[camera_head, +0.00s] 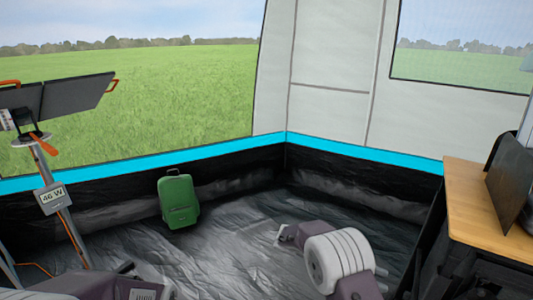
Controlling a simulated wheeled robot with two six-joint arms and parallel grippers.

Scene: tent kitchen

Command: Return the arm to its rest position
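My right arm comes in from the bottom, right of centre, with a white ribbed joint and dull purple links. Its end, with the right gripper (287,235), points up and left over the dark tent floor. The fingers are too small and unclear to show whether they are open or shut, and I see nothing held there. Parts of my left arm show low at the bottom left edge. Its fingers cannot be made out.
A green suitcase (179,200) stands on the floor by the tent wall. A wooden table (468,205) with a dark panel (511,182) is at the right. The middle floor (235,255) is clear.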

